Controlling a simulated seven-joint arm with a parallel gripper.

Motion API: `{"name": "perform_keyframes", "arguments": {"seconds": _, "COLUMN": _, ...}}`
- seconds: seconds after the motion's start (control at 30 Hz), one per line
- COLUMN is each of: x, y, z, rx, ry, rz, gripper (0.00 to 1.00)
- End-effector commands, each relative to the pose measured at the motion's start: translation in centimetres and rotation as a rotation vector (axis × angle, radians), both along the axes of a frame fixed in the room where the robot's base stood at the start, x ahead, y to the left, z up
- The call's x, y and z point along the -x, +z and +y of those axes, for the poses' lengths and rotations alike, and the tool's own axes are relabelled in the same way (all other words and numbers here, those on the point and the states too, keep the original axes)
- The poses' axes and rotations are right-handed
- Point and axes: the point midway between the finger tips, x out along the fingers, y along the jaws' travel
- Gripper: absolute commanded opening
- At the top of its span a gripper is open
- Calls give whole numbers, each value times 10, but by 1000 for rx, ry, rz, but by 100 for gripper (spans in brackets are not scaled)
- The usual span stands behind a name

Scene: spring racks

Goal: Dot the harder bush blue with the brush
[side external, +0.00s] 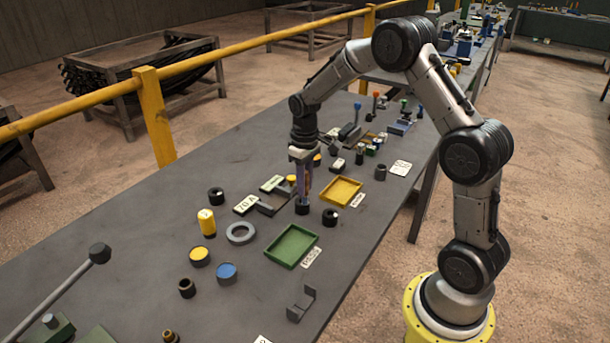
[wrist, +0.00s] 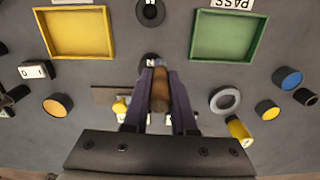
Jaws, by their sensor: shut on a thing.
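My gripper (side external: 304,180) is shut on a brown wooden handle (wrist: 160,90), which I take to be the brush. In the wrist view it stands between my two purple-grey fingers. A black bush (side external: 302,209) is directly below my gripper; it shows partly hidden past the handle in the wrist view (wrist: 151,59). I cannot tell whether the brush tip touches it. A second black bush (side external: 330,217) stands to its right in the side view, near the top of the wrist view (wrist: 150,12). The blue-topped pot (side external: 227,272) stands at the front, beside a yellow-topped pot (side external: 199,257).
A green tray (side external: 272,256) with a label and a yellow tray (side external: 325,198) flank the bushes. A grey ring (side external: 241,234), a yellow cylinder (side external: 206,224) and another dark bush (side external: 216,196) stand left of my gripper. Small fixtures crowd the table behind it.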

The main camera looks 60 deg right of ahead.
Motion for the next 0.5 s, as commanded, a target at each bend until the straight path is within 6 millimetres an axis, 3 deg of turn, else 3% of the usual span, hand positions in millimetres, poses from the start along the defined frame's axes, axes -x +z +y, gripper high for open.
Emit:
{"name": "perform_keyframes", "arguments": {"seconds": 0.1, "x": -3, "y": -14, "z": 0, "rx": -1, "ry": 1, "rz": 2, "gripper": 0}}
{"name": "perform_keyframes", "arguments": {"seconds": 0.5, "x": -40, "y": -14, "z": 0, "rx": 0, "ry": 1, "rz": 1, "gripper": 0}}
